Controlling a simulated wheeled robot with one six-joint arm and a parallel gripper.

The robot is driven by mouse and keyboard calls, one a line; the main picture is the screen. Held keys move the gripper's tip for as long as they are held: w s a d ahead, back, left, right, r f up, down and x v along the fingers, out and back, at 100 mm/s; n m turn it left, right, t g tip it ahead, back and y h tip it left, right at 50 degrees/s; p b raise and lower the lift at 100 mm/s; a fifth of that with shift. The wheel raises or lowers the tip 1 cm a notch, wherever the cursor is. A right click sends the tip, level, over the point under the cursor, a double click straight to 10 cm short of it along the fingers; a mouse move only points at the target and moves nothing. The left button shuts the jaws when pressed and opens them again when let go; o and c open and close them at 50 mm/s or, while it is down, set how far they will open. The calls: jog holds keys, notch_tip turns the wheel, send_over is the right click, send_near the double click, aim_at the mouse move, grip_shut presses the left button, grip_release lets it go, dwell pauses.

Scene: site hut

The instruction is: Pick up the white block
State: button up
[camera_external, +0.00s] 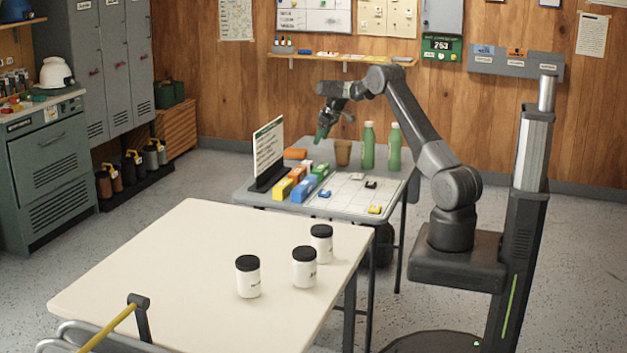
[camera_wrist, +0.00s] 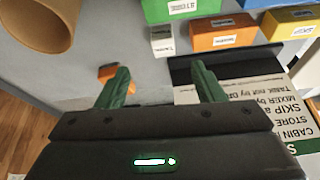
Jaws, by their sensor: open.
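A small white block (camera_wrist: 162,40) with a dark-lettered label shows in the wrist view. It lies on the grey table, beside a green block (camera_wrist: 180,9) and an orange block (camera_wrist: 222,34). My gripper (camera_wrist: 162,84) is open and empty, with its two green fingertips apart; the white block shows above the gap between them in the picture. In the external view my gripper (camera_external: 322,133) hangs above the far part of the table, pointing down.
A brown cup (camera_external: 343,152) and two green bottles (camera_external: 368,146) stand close on the right. An upright sign (camera_external: 268,150) stands on the left. Another orange block (camera_wrist: 107,73) lies behind one finger. A white gridded board (camera_external: 345,195) holds small pieces. The cream table (camera_external: 180,260) carries three jars.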

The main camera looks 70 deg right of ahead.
aim_at(308, 161)
jog(key=shift+n, duration=0.5)
jog(key=x, duration=0.5)
jog(key=a+x, duration=0.1)
jog(key=x, duration=0.2)
jog(key=shift+w+p, duration=0.35)
jog(key=shift+p, duration=0.05)
jog(key=shift+w+d+p+x, duration=0.15)
jog(key=shift+p+x, duration=0.15)
jog(key=shift+x, duration=0.8)
jog(key=shift+w+d+p+x, duration=0.15)
jog(key=shift+p+x, duration=0.1)
jog(key=shift+x, duration=0.9)
jog(key=shift+w+f, duration=0.25)
jog(key=shift+f, duration=0.2)
jog(key=c, duration=1.1)
